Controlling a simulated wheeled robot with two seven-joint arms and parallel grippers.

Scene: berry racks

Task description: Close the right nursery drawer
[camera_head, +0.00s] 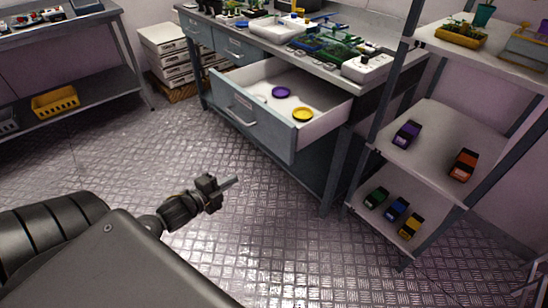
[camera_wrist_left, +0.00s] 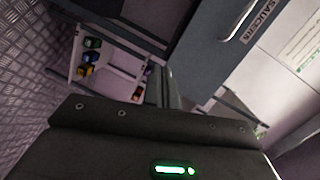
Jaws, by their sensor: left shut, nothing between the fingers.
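The right nursery drawer (camera_head: 270,130) is pulled well out from under the bench in the head view, with a grey front, a bar handle and a white inside. A purple saucer (camera_head: 281,92) and a yellow saucer (camera_head: 303,114) lie in it. The drawer front also shows in the left wrist view (camera_wrist_left: 212,55), with a "SAUCERS" label and part of its handle. My left gripper (camera_head: 231,184) is shut and empty, in front of and below the drawer front, apart from it in the head view. My right gripper is not in view.
The bench top (camera_head: 335,72) carries trays, plants and a white device. Two closed drawers (camera_head: 235,48) sit left of the open one. A shelf rack (camera_head: 440,150) with small coloured boxes stands at the right. The metal floor (camera_head: 290,240) before the bench is clear.

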